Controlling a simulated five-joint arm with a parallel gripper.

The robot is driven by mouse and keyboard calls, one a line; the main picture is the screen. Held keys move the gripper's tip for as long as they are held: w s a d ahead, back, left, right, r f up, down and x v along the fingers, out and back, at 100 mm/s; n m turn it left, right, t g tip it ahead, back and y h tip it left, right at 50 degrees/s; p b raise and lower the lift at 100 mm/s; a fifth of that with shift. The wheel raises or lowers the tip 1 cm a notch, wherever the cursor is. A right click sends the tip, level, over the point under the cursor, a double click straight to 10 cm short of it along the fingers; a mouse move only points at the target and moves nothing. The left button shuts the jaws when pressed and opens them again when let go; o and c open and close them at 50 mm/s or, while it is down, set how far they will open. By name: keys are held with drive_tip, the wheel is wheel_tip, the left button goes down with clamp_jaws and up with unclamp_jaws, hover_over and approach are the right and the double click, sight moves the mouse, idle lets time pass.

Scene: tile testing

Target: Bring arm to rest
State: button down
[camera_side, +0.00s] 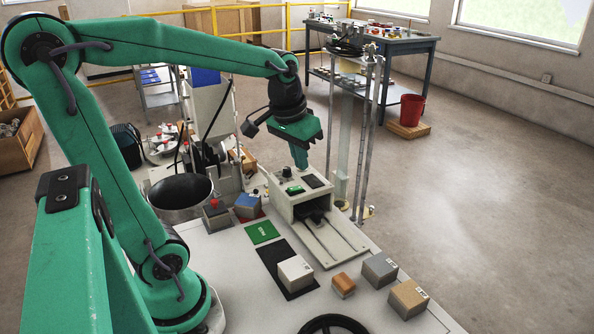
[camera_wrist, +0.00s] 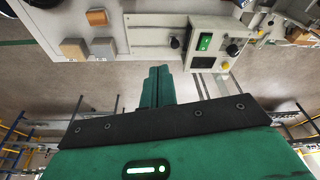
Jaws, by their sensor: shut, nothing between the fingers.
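My gripper (camera_side: 301,158) hangs from the green arm in the side view, pointing down, with its fingers together and nothing between them. It is above the back part of a white testing machine (camera_side: 289,207) with a green button and a dark opening. In the wrist view my gripper's green fingers (camera_wrist: 158,75) are pressed together, just short of the edge of the machine (camera_wrist: 212,25). I cannot tell from these views whether the fingertips touch the machine's top.
A metal-post stand (camera_side: 362,150) rises close right of my gripper. Open floor lies beyond.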

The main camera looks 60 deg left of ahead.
drive_tip(key=s+d+m+t, duration=0.2)
drive_tip(key=s+d+m, duration=0.1)
drive_tip(key=s+d, duration=0.4)
drive_tip(key=shift+s+d+t+h, duration=0.3)
drive_tip(key=shift+s+t, duration=0.1)
drive_tip(key=shift+s, duration=0.5)
idle(0.4)
